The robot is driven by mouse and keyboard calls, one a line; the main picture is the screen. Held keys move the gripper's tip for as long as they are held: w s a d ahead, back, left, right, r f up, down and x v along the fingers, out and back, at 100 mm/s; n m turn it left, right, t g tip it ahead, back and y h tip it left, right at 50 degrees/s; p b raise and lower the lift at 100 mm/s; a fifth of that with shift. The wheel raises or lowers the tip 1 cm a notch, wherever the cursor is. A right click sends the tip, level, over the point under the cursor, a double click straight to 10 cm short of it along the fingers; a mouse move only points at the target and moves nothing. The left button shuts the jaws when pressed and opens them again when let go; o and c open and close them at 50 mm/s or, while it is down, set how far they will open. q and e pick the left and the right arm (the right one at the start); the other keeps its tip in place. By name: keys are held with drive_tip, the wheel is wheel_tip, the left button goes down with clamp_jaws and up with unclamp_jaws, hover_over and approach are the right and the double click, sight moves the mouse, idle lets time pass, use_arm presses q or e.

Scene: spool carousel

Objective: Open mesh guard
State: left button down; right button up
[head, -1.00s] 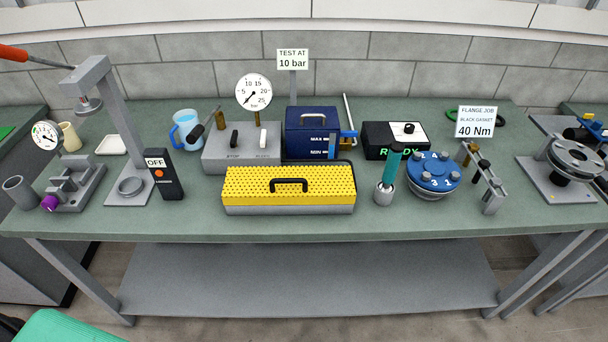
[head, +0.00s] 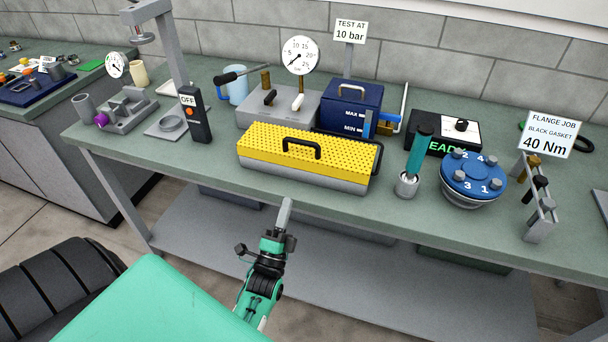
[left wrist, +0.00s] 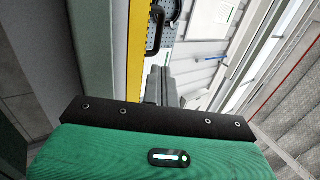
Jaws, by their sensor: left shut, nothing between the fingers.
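The mesh guard (head: 325,157) is a yellow perforated cover with a black handle (head: 301,148). It lies closed over a grey box (head: 300,180) near the bench's front edge. My left gripper (head: 285,205) is in front of the bench edge, below the guard, and apart from it. Its fingers are shut and empty. In the left wrist view the shut fingers (left wrist: 160,85) point toward the bench, with the yellow guard (left wrist: 137,60) and its black handle (left wrist: 155,30) beside and beyond them. My right gripper is not in view.
Behind the guard stand a grey valve block (head: 265,113), a pressure gauge (head: 300,56) and a dark blue tank (head: 352,105). A teal-handled tool (head: 417,155) in a cup and a blue flange (head: 473,175) are to the right. A black OFF switch box (head: 195,115) is to the left.

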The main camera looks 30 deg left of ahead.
use_arm(q)
drive_tip(key=p, duration=0.5)
approach(306, 143)
drive_tip(key=x, duration=0.5)
drive_tip(key=shift+a+f, duration=0.15)
drive_tip(key=shift+a, duration=0.15)
drive_tip(key=shift+w+a, duration=0.15)
drive_tip(key=shift+w, duration=0.45)
drive_tip(key=shift+r, duration=0.25)
